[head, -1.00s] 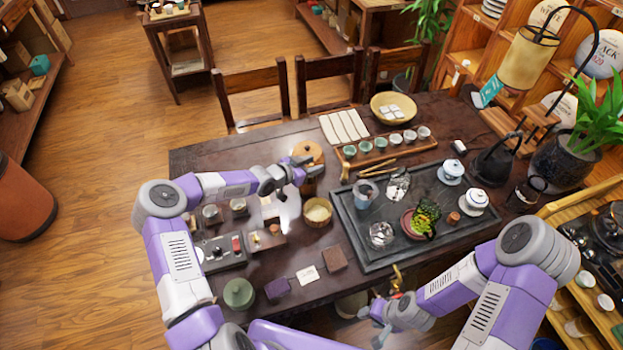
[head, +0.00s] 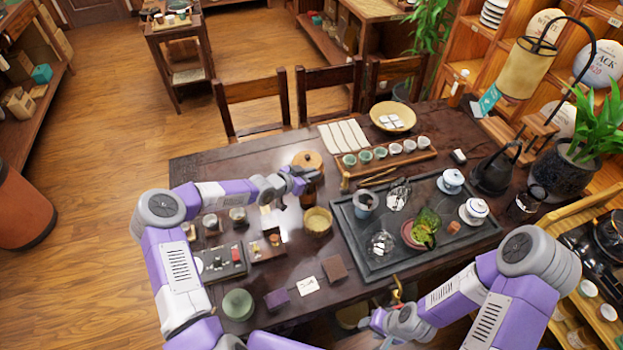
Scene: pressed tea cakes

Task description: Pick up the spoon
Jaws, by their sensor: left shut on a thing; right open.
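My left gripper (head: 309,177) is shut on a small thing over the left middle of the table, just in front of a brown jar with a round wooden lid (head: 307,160). The held thing is too small and too hidden by the fingers to make out. I cannot pick out a spoon for certain. Slim light-brown wooden tools (head: 378,178) lie on the table behind the dark tray. My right gripper (head: 370,322) is open and empty, low by the table's front edge.
The dark tea tray (head: 375,262) holds glassware, lidded cups and a plate of greens. A yellow bowl (head: 318,221) stands in front of the jar. A cup rack (head: 400,162) is behind. Small cards, boxes and a green pot (head: 238,304) line the front left.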

